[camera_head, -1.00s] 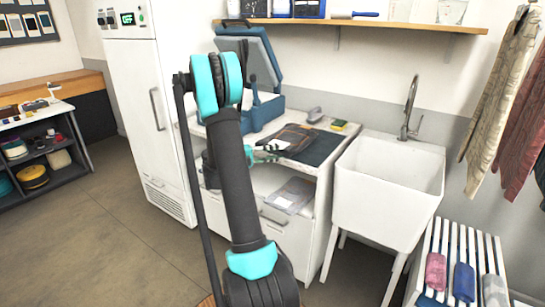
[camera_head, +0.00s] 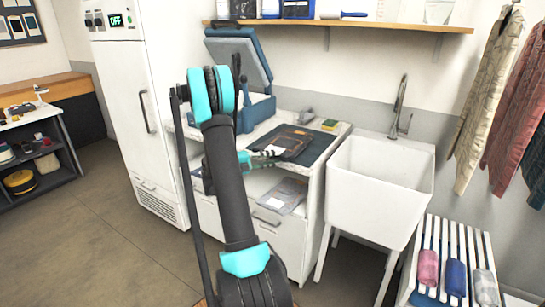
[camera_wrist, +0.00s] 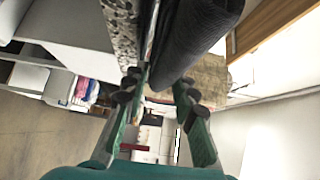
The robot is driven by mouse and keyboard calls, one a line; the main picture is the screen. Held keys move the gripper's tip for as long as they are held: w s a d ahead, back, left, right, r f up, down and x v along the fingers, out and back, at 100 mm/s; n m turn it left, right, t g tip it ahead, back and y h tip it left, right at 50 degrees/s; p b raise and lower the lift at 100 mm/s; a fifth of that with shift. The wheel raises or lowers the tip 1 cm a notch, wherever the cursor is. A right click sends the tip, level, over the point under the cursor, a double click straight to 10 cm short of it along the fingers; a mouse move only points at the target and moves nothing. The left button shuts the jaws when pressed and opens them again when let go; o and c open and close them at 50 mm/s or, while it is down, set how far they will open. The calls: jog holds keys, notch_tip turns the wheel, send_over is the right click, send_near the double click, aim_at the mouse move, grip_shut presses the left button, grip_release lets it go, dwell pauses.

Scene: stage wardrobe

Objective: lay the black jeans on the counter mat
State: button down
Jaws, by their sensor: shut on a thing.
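The black jeans (camera_head: 285,139) are a folded dark bundle with brownish edges, lying over the left part of the dark counter mat (camera_head: 319,154) in the head view. My gripper (camera_head: 270,154) is at the front left edge of the bundle, low over the counter. In the wrist view, the jeans (camera_wrist: 198,35) are a thick black fold at the top, and my gripper (camera_wrist: 158,84) has its fingers on either side of the fold's near end. It is shut on the jeans. My arm hides part of the counter, and the exact contact between jeans and mat is unclear.
A grey object (camera_head: 305,115) and a yellow-green sponge (camera_head: 329,125) lie at the back. A white sink (camera_head: 382,175) is to the right. Below is an open drawer holding a packaged grey item (camera_head: 284,196).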

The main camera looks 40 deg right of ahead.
jog(key=shift+f, duration=0.35)
dwell(0.6)
grip_release()
dwell(0.6)
jog(key=shift+a, duration=0.1)
jog(key=s+a, duration=0.4)
jog(key=a, duration=0.6)
dwell(1.0)
jog(key=shift+s, duration=0.1)
